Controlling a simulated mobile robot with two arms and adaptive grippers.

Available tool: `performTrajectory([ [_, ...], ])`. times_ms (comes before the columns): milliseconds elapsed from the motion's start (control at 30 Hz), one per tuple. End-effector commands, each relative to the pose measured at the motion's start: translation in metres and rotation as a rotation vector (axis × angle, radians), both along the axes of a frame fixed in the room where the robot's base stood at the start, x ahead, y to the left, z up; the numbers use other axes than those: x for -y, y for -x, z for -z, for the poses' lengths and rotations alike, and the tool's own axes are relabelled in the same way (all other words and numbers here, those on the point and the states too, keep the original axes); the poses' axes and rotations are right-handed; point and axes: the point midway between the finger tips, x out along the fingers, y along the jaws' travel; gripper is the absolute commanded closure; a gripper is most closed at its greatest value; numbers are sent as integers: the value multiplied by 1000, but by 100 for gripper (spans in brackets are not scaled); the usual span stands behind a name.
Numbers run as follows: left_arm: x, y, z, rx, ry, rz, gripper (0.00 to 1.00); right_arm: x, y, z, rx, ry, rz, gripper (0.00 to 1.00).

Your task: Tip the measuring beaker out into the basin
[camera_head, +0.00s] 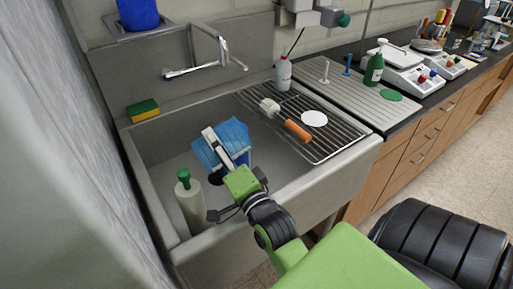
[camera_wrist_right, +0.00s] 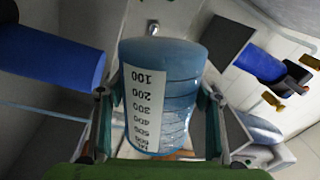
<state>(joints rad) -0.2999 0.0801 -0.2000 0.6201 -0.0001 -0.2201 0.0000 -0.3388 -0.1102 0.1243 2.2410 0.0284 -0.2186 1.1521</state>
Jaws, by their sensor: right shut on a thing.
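The measuring beaker (camera_head: 234,135) is blue and see-through with a white scale strip. It is held tilted over the basin (camera_head: 168,147), a grey steel sink. My right gripper (camera_head: 229,168) is shut on the beaker. In the right wrist view the fingers of my right gripper (camera_wrist_right: 158,100) press on both sides of the beaker (camera_wrist_right: 180,75), and its scale numbers read upside down. I cannot tell whether any liquid is inside. My left gripper is not in view.
A white bottle with a green cap (camera_head: 188,200) stands at the basin's near left. A sponge (camera_head: 143,110) lies on the left rim, and a tap (camera_head: 205,60) is behind. A wire rack (camera_head: 335,140) at the right carries a brush, an orange-handled item and a white disc.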

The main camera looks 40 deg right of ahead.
Motion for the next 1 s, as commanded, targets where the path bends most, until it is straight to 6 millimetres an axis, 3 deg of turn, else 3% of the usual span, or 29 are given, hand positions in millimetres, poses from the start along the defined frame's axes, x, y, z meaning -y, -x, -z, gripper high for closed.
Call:
performTrajectory([
  [1000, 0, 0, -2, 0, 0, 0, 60, 8, 2, 0, 20, -72, 1, 72],
])
